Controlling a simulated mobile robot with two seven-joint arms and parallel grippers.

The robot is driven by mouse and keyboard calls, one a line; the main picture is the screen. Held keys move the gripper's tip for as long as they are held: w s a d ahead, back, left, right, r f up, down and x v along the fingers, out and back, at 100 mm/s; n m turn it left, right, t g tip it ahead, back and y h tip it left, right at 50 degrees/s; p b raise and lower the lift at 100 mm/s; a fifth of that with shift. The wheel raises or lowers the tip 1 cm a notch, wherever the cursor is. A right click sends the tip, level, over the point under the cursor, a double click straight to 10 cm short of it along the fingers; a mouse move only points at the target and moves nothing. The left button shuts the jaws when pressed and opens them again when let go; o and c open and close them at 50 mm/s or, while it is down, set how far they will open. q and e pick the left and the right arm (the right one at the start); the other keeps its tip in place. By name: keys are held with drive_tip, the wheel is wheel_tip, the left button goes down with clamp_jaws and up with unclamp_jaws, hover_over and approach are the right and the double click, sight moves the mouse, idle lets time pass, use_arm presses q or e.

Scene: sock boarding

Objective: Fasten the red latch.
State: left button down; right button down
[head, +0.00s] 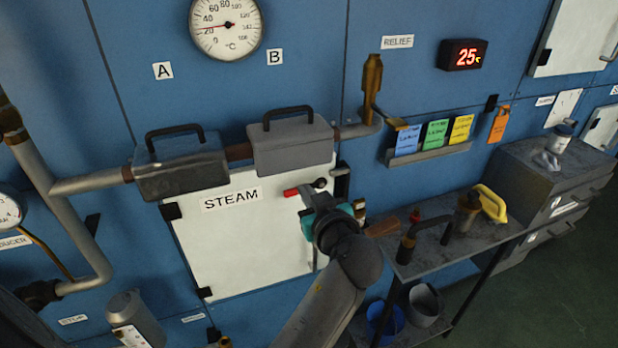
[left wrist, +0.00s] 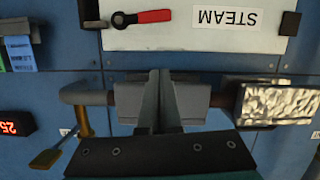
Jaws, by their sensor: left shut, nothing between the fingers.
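The red latch (head: 291,192) is on the white door marked STEAM (head: 240,250), near its upper right corner. Its red handle lies roughly level and points left over the door from a dark pivot (head: 320,183). In the left wrist view, which is upside down, the red handle (left wrist: 155,16) points right. A dark block (left wrist: 90,14) sits on the wall side of the pivot. My left gripper (head: 306,196) is in front of the latch area in the head view, hiding part of it. Its fingers (left wrist: 160,75) are together and empty, apart from the handle. My right gripper is not in view.
Two grey pipe boxes (head: 290,146) (head: 180,167) sit just above the door, on a pipe. A brass relief valve (head: 372,85) and a card rack (head: 430,153) are to the right. A small table (head: 440,262) with tools stands at lower right.

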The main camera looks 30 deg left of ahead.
use_arm(q)
drive_tip(key=shift+s+a, duration=0.1)
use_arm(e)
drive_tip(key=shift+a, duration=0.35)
